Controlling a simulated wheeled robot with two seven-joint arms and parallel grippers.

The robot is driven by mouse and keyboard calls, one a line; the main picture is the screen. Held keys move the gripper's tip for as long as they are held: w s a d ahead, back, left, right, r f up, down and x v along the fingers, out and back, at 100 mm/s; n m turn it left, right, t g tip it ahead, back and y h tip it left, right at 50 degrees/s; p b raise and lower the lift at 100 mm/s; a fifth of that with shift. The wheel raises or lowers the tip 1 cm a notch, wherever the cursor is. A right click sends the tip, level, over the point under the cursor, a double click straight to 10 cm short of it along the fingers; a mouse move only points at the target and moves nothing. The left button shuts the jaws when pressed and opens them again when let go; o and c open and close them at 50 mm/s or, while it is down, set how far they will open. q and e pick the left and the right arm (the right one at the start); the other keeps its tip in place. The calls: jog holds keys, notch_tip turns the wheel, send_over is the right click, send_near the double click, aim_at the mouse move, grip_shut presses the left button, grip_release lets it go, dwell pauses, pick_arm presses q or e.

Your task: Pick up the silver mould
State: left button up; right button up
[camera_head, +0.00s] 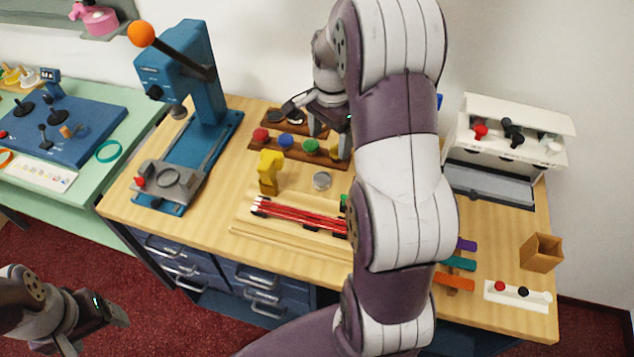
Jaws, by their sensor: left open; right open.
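A small round silver piece, which looks like the silver mould (322,181), sits on the wooden counter just in front of the rack of coloured pieces. My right gripper (329,130) is open above the right part of that rack, behind the silver mould and apart from it. My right arm crosses the middle of the view and partly hides the gripper. My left gripper (98,322) is open and empty at the lower left, in front of the counter and far from the mould.
The wooden rack (257,149) holds red, blue, green and yellow pieces. A yellow block (269,172) stands left of the mould, and red rods (298,214) lie in front. A blue press (190,75) stands left, a white cabinet (512,125) right. My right arm hides part of the counter.

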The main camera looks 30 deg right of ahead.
send_over(322, 178)
notch_tip(322, 178, down, 5)
notch_tip(322, 178, down, 9)
jog(key=shift+f+p, duration=0.1)
jog(key=shift+p, duration=0.3)
jog(key=shift+s, duration=0.1)
jog(key=shift+c, duration=0.6)
jog(key=c, duration=1.2)
notch_tip(322, 178, up, 10)
jog(key=shift+r+b, duration=0.1)
jog(key=shift+b, duration=0.2)
